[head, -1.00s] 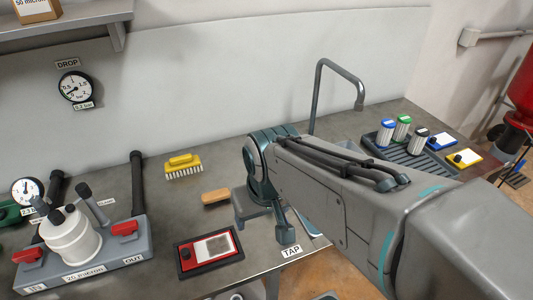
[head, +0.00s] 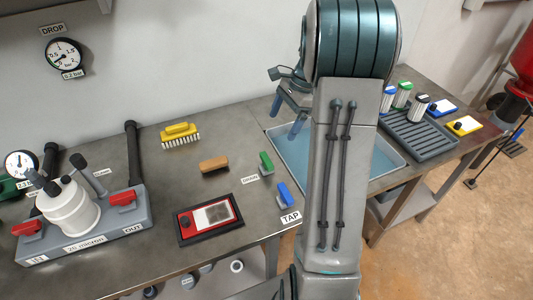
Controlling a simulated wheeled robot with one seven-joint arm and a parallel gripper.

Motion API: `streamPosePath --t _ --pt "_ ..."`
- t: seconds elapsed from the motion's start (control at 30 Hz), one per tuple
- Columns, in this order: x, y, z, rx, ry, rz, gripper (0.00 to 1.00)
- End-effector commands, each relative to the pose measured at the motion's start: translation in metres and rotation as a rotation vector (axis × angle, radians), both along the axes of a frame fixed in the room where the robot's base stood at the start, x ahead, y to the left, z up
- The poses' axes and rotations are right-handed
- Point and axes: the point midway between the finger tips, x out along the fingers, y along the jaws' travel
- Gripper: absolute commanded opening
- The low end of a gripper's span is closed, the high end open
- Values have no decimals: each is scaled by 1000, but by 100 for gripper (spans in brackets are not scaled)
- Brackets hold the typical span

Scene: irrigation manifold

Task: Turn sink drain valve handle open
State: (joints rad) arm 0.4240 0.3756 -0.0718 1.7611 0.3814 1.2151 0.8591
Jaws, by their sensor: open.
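The green handle (head: 266,163) stands on the counter beside a small label (head: 250,180) that appears to read DRAIN. The blue handle (head: 285,195) stands nearer the front edge, by the TAP label (head: 291,217). The sink basin (head: 375,160) is set into the counter on the right, partly hidden by my arm. My gripper (head: 288,116) is open and empty, above the sink's left side. It is behind the green handle in the picture, apart from it.
A yellow brush (head: 180,134), a brown block (head: 214,165) and a red-framed tray (head: 210,218) lie left of the handles. The filter manifold (head: 80,230) is at far left. A grey rack (head: 418,135) with canisters stands right of the sink.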

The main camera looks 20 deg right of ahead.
Motion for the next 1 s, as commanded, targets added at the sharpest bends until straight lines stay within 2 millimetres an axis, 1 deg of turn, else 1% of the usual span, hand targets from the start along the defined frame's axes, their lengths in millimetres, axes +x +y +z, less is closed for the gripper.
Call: streamPosePath --t 0.03,0.1,0.27,0.37,0.6,0.7,0.83,1.0 --pt "3 -4 -4 9 10 -23 87" --pt "5 -7 -7 16 18 -42 87" --pt "5 -2 -21 20 23 -49 87" --pt "4 6 -38 19 24 -47 87" --pt "4 26 -86 19 25 -46 87" --pt "4 33 -103 18 24 -47 87" --pt "4 40 -121 18 22 -47 87" --pt "5 45 -132 16 19 -46 87"
